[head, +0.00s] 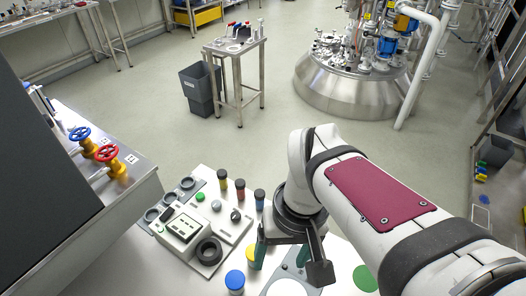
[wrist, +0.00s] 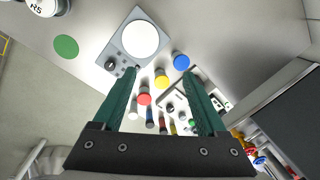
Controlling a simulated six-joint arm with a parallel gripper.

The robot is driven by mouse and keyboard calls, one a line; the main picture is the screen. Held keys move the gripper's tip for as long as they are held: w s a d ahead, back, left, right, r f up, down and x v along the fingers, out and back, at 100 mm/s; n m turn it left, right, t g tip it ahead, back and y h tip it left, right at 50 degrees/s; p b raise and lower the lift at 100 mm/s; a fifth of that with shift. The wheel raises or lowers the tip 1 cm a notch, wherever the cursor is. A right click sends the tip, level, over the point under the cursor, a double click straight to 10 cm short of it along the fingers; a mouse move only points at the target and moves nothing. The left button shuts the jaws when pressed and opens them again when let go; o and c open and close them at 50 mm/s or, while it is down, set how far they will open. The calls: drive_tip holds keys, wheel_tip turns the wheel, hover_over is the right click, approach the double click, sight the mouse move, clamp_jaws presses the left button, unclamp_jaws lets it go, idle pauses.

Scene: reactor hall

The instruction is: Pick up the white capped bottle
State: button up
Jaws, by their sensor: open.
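My gripper (head: 281,254) points down over the bench. In the wrist view its two teal fingers (wrist: 161,72) are spread apart with nothing held between them. A white capped bottle (wrist: 133,110) appears to stand beside the left finger in the wrist view, partly hidden by it. A red cap (wrist: 144,99), a yellow cap (wrist: 161,81) and a blue cap (wrist: 181,61) run in a row from it. In the head view I see the blue capped bottle (head: 235,281) and part of the yellow one (head: 252,254); the white one is hidden behind my arm.
A scale with a white round plate (wrist: 140,39) lies beyond the fingertips. Dark-capped vials (head: 240,188) and a grey control panel (head: 203,226) stand close by. A green disc (head: 365,278) lies right. Red and blue valves (head: 107,153) stand at the left.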

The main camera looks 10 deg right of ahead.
drive_tip(key=w+d+f+n, duration=0.2)
drive_tip(key=w+d+n, duration=0.15)
drive_tip(key=w, duration=0.45)
drive_tip(key=w+d+f+n+h, duration=0.1)
drive_tip(key=w+d+f+n, duration=0.15)
drive_tip(key=w+n, duration=0.35)
drive_tip(key=w+d+f+n, duration=0.2)
drive_tip(key=w+f+n, duration=0.15)
drive_tip(key=w, duration=0.55)
drive_tip(key=f, duration=0.9)
drive_tip(key=s+f, duration=0.1)
drive_tip(key=f, duration=0.4)
drive_tip(key=shift+a+f, duration=0.25)
drive_tip(key=shift+f, duration=0.05)
clamp_jaws()
